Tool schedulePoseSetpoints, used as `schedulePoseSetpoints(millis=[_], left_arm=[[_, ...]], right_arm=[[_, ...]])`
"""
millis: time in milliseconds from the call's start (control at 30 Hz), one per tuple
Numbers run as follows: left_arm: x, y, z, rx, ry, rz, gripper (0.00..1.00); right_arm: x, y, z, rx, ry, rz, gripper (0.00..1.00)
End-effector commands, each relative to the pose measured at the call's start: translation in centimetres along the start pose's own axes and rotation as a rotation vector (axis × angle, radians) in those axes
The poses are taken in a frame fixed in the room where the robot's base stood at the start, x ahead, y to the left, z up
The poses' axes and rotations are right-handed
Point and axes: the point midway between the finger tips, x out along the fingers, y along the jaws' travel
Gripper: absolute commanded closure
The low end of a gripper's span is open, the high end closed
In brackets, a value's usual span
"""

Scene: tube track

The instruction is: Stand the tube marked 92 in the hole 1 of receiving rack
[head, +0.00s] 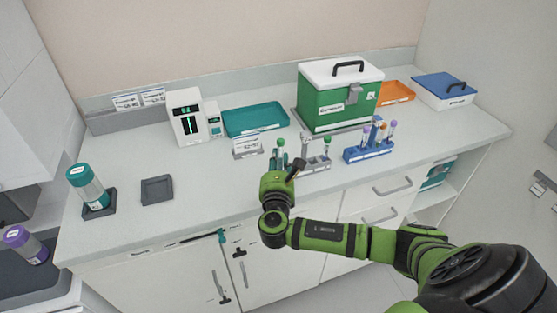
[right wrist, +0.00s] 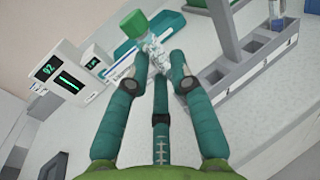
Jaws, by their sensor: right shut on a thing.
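My right gripper (head: 281,166) is shut on a clear tube with a green cap, near the left end of a grey rack (head: 318,168). In the right wrist view the tube (right wrist: 152,47) sits between the fingertips (right wrist: 161,64), its green cap (right wrist: 134,23) toward upper left. Its number cannot be read. The grey rack (right wrist: 240,77) lies to the right of the tube, with several square holes and small labels on its side. The tube is beside the rack, apart from its holes in that view. My left gripper is not in view.
A white device (head: 186,117) stands at the back; its display (right wrist: 47,66) seems to read 92. A blue rack (head: 368,154) holds several tubes to the right. A green box (head: 338,97) and a teal tray (head: 255,119) stand behind.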

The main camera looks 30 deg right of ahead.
Motion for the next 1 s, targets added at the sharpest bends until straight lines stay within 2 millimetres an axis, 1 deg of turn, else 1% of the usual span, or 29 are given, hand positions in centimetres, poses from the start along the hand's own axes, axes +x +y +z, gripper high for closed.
schedulePoseSetpoints(millis=[500,800,833,867,900,1000], left_arm=[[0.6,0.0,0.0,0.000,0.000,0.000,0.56],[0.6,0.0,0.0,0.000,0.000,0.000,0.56],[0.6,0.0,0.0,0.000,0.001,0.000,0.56],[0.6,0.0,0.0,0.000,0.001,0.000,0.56],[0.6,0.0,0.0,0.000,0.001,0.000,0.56],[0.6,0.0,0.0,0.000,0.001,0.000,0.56]], right_arm=[[0.0,0.0,-1.2,-0.002,0.000,0.000,0.94],[0.0,0.0,-1.3,-0.001,0.000,0.000,0.94],[0.0,0.0,-1.3,-0.001,0.000,0.000,0.65],[0.0,0.0,-1.3,-0.001,0.000,0.000,0.53],[0.0,0.0,-1.3,-0.001,0.000,0.000,0.50],[0.0,0.0,-1.3,-0.001,0.000,0.000,0.50]])
